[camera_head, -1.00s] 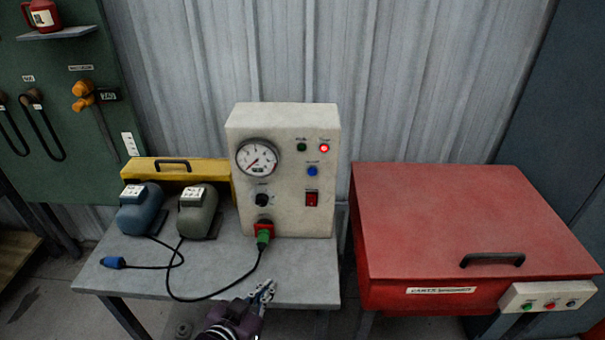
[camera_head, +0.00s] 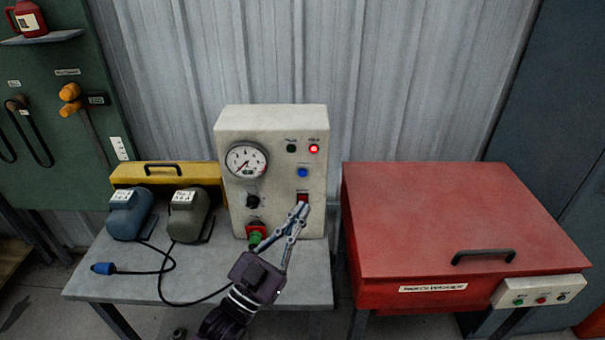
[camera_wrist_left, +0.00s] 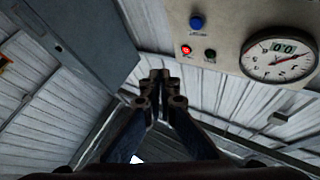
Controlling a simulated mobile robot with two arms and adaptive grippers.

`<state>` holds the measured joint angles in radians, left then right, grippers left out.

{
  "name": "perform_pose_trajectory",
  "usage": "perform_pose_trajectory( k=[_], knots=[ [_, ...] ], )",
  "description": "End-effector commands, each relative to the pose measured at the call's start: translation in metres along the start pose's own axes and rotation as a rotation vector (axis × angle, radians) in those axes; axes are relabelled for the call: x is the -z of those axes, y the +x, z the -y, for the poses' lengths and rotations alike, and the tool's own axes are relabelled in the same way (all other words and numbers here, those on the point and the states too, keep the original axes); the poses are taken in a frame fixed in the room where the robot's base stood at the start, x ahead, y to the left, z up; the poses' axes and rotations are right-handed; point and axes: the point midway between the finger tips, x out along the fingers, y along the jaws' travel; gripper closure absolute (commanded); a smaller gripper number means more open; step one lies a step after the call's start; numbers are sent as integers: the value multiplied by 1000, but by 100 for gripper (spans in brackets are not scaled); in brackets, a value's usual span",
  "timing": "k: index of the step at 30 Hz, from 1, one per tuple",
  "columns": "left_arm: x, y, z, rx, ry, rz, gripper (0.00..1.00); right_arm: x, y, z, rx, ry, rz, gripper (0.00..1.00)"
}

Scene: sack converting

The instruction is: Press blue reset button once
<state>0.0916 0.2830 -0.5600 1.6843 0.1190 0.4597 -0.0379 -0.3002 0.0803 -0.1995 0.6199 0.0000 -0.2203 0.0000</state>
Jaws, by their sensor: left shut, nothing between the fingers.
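The blue reset button (camera_head: 302,173) is on the front of the cream control box (camera_head: 270,118), under a green lamp (camera_head: 291,149) and a lit red lamp (camera_head: 314,149). It also shows at the top of the left wrist view (camera_wrist_left: 196,22). My left gripper (camera_head: 303,207) is shut and empty. In the head view its tips are below the blue button and cover part of the red rocker switch (camera_head: 302,196). In the left wrist view the fingertips (camera_wrist_left: 160,86) appear clear of the button. My right gripper is not in view.
A round gauge (camera_head: 246,160), a black knob (camera_head: 253,202) and a green plug (camera_head: 256,239) are on the box. Two motors, one blue (camera_head: 129,215) and one grey-green (camera_head: 188,215), stand left on the grey table (camera_head: 90,282). A red parts washer (camera_head: 450,215) stands right.

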Motion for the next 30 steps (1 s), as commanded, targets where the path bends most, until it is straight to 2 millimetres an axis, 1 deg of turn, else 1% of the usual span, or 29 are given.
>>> perform_pose_trajectory(
  k=[5,14,17,30],
  knots=[
    [1,0,0,-1,1,-7,100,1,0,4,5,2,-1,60],
    [-2,3,2,-1,2,-7,100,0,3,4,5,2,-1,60],
    [-7,8,6,-1,2,-8,100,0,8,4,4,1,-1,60],
    [-38,49,35,-1,2,-7,100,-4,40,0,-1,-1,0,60]
  ],
)
